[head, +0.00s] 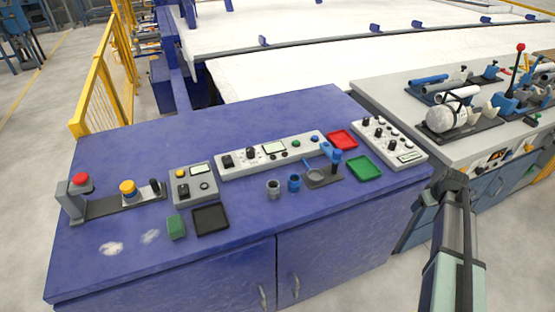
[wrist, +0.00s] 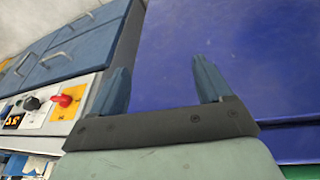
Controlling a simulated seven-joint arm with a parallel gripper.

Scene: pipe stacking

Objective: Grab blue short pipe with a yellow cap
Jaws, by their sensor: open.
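A short blue pipe (head: 293,183) stands upright on the blue cabinet top, near its middle, beside a short grey pipe (head: 273,189). I cannot make out a yellow cap on the blue pipe. A yellow-topped round piece (head: 128,188) stands on a dark plate at the left of the cabinet top. My gripper (head: 453,181) is beyond the right edge of the blue cabinet, well to the right of the blue pipe. In the wrist view my gripper (wrist: 160,82) has its two fingers spread with nothing between them; no pipe shows there.
A dark stand with a blue post (head: 323,176) is just right of the blue pipe. Red (head: 342,139) and green (head: 364,167) trays, a black tray (head: 210,219) and control panels (head: 270,155) surround the middle. A grey bench (head: 400,90) with fixtures stands right.

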